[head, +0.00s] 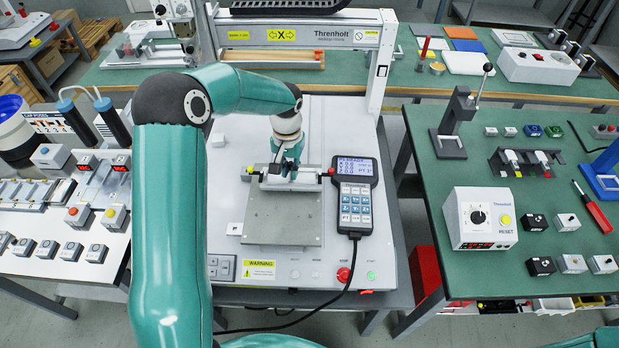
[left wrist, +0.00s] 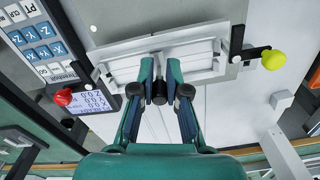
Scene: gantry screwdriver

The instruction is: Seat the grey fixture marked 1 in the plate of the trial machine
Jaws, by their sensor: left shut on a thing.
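My left gripper (head: 288,170) reaches down over the back part of the machine's grey plate (head: 283,225). Its fingers (left wrist: 160,82) are shut on the raised middle of a light grey fixture (left wrist: 198,58). In the head view the fixture (head: 271,184) lies crosswise at the plate's back edge, partly hidden by the gripper. No number shows on it. A yellow knob (head: 250,170) and a red knob (head: 331,172) stand at its two ends on dark arms. I cannot tell whether the fixture is fully down on the plate. My right gripper is not in view.
A handheld keypad (head: 355,195) lies close right of the plate, its cable running to the front. A small white block (head: 218,140) stands at the back left. The gantry frame (head: 383,65) rises behind. The plate's front part is bare.

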